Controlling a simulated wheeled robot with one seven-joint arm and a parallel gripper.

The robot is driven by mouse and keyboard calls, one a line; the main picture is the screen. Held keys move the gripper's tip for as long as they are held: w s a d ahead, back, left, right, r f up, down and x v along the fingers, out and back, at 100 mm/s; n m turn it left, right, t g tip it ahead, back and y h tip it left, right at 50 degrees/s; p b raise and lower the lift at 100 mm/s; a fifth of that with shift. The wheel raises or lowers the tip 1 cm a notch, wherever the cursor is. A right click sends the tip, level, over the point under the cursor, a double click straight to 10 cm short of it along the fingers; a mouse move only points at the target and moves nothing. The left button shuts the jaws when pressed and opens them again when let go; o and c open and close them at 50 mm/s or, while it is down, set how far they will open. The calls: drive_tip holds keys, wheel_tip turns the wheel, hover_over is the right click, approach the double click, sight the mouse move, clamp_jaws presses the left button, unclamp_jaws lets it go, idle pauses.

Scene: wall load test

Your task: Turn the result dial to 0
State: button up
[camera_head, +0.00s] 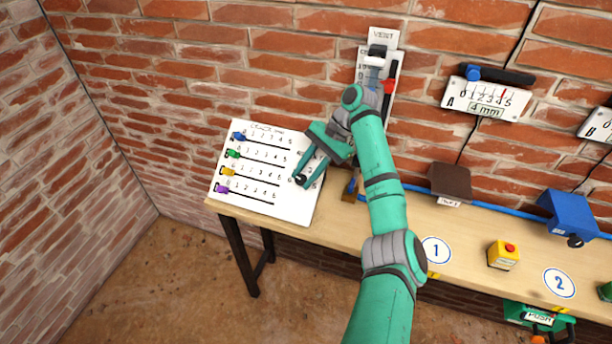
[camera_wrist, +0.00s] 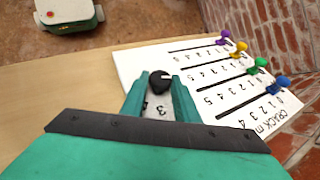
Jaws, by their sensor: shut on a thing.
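The result dial (camera_wrist: 159,82) is a round black knob with a white pointer mark, on the right part of a white sloped panel (camera_head: 236,189). It also shows in the head view (camera_head: 300,179). My gripper (camera_wrist: 158,85) is shut on the dial, with one green finger on each side of it. In the wrist view the white mark points to the picture's right. A figure 3 shows just below the dial there; the other dial figures are mostly hidden by my fingers and hand. In the head view my gripper (camera_head: 302,176) reaches the dial from the upper right.
The panel also has blue (camera_head: 238,137), green (camera_head: 233,153), yellow (camera_head: 229,171) and purple (camera_head: 222,189) slider knobs, all at the left ends of their scales. A wooden bench (camera_head: 475,222) carries a yellow box with a red button (camera_head: 503,254). A brick wall stands behind.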

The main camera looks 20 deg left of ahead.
drive_tip(key=n+h, duration=0.2)
drive_tip(key=h, duration=0.2)
drive_tip(key=shift+w+a+r+n+g, duration=0.1)
drive_tip(key=shift+a+n+g, duration=0.2)
drive_tip(key=shift+n+g, duration=0.1)
drive_tip(key=shift+a+n+h, duration=0.1)
drive_tip(key=shift+n+h, duration=0.3)
drive_tip(key=shift+h, duration=0.1)
drive_tip(key=o, duration=1.1)
drive_tip(key=shift+c, duration=0.2)
